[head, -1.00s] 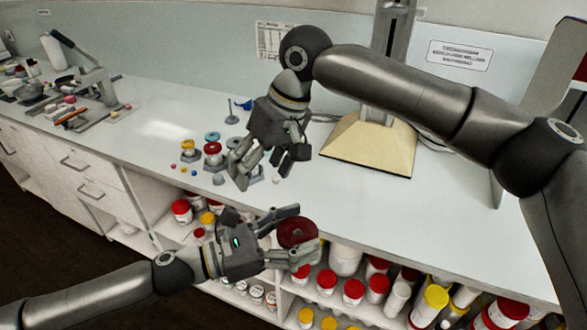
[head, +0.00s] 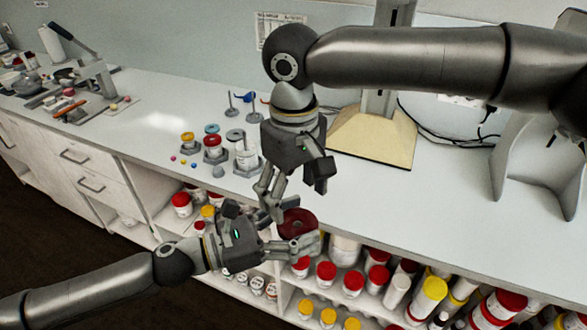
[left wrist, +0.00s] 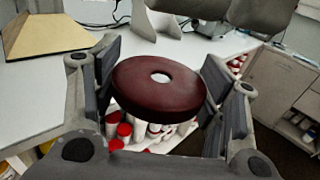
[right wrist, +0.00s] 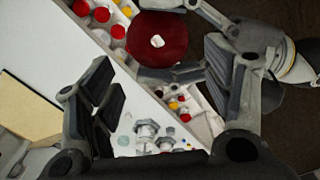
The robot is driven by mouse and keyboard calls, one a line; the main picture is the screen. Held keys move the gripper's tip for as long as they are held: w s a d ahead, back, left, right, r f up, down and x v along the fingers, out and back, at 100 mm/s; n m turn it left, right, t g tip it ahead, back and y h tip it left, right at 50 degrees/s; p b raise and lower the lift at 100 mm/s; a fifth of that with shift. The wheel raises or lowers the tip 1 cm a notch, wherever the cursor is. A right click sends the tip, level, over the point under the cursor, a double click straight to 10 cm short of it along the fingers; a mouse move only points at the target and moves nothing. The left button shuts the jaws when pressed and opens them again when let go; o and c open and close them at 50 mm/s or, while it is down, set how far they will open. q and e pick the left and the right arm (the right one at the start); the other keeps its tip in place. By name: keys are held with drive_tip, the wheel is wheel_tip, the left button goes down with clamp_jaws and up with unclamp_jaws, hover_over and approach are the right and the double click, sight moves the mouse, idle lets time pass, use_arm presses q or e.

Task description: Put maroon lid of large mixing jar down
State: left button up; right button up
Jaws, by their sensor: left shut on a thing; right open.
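The maroon lid (head: 297,223) is a thick round disc with a pale spot at its centre. My left gripper (head: 283,232) is shut on it and holds it in front of the counter's front edge, above the open shelves. In the left wrist view the lid (left wrist: 158,88) lies between the two finger pads. My right gripper (head: 294,205) is open and empty, pointing down just above and left of the lid. In the right wrist view the lid (right wrist: 158,38) shows beyond its fingers. I cannot make out which jar is the large mixing jar.
On the white counter (head: 300,178), small jars with yellow and red lids (head: 212,144) stand left of my right gripper. A cream trapezoid base (head: 372,140) stands behind. Shelves below hold several red- and yellow-lidded jars (head: 353,282).

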sight(294, 215)
wheel_tip(294, 215, down, 6)
drive_tip(key=shift+r, duration=0.1)
idle(0.4)
drive_tip(key=c, duration=0.6)
use_arm(q)
drive_tip(key=o, duration=1.1)
use_arm(e)
drive_tip(key=shift+c, duration=0.2)
use_arm(q)
drive_tip(key=shift+a, duration=0.1)
